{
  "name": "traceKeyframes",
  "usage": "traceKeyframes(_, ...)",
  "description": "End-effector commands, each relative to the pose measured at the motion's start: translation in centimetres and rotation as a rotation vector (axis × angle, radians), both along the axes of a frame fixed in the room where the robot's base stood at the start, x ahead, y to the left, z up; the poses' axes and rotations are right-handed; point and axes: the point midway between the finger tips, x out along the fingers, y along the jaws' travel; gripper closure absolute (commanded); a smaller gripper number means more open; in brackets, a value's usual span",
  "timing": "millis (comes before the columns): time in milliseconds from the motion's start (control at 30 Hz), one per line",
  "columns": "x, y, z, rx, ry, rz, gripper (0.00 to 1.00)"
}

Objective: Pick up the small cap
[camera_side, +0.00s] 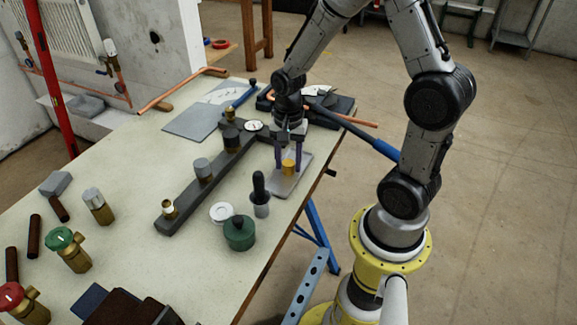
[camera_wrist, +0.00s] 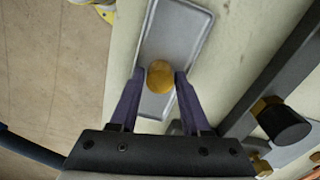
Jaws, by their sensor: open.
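The small cap is a short brass-yellow cylinder (camera_side: 289,168) on a shallow grey metal tray (camera_side: 283,188) near the right edge of the bench. In the wrist view the cap (camera_wrist: 161,77) shows its rounded yellow top over the lower half of the tray (camera_wrist: 176,38). My gripper (camera_side: 288,165) points down over the tray with its purple fingers open. In the wrist view my gripper (camera_wrist: 160,73) has one fingertip on each side of the cap. Whether either finger touches it cannot be told. The cap seems to rest on the tray.
A dark bar holding several fittings (camera_side: 190,197) lies left of the tray. A black-topped dropper-like tool (camera_side: 260,195), a green round container (camera_side: 239,233) and a white ring (camera_side: 222,212) stand in front.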

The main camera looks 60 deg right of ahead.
Motion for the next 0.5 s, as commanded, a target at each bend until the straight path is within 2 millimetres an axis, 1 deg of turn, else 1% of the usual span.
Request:
traceKeyframes(100, -0.04, 0.02, -0.45, 0.001, 0.001, 0.000, 0.53)
traceKeyframes(267, -0.03, 0.02, -0.42, 0.000, 0.000, 0.000, 0.53)
traceKeyframes(367, -0.02, 0.03, -0.41, 0.000, 0.000, 0.000, 0.69)
traceKeyframes(500, -0.01, 0.02, -0.39, 0.000, 0.000, 0.000, 0.94)
